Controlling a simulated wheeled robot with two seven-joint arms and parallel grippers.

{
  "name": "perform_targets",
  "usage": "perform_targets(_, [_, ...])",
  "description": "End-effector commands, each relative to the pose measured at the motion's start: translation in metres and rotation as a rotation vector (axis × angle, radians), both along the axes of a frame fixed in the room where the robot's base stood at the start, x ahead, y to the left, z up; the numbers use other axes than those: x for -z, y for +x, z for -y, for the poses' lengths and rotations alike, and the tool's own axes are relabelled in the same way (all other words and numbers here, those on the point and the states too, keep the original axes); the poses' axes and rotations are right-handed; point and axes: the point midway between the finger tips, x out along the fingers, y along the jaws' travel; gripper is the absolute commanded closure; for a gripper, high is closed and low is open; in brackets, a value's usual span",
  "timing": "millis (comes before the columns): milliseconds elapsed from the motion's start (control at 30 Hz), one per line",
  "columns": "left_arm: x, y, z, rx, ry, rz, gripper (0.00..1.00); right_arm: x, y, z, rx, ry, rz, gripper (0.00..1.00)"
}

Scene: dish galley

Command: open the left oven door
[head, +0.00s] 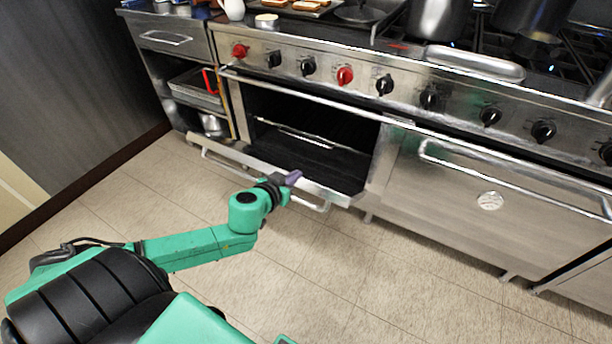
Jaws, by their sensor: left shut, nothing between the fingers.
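The left oven door (325,190) is swung down and open, low in front of the oven, with its bar handle (222,165) along its front edge. The dark oven cavity (325,118) with a wire rack (300,134) shows above it. My left gripper (293,177), with purple fingertips, is shut and empty. It is at the door's front edge, over the middle of the door, and hides part of the edge and handle. I cannot tell whether it touches the door. My right gripper is not in view.
The right oven door (470,190) is shut, with its own bar handle (510,178). Red and black knobs line the panel above. A shelf unit with a tray (198,90) stands at left. Pots and a pan stand on the stove top. The tiled floor (330,270) in front is clear.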

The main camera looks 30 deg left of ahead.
Motion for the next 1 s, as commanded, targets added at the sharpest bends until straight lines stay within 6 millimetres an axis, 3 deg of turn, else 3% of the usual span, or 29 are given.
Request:
perform_targets(100, [0.0, 0.004, 0.0, 0.022, -0.013, 0.006, 1.0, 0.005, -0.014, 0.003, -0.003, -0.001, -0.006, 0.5])
perform_targets(267, [0.006, 0.018, -0.001, 0.02, -0.017, 0.008, 1.0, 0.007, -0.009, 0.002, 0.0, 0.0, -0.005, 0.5])
perform_targets(733, [0.041, 0.098, -0.002, 0.018, -0.018, 0.007, 1.0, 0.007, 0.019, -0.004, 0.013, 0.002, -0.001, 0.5])
perform_targets(800, [0.055, 0.084, -0.002, 0.02, -0.013, -0.001, 1.0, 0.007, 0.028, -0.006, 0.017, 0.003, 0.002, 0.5])
perform_targets(1000, [0.069, 0.069, -0.002, 0.019, -0.017, 0.002, 1.0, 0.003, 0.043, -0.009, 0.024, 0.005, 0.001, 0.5])
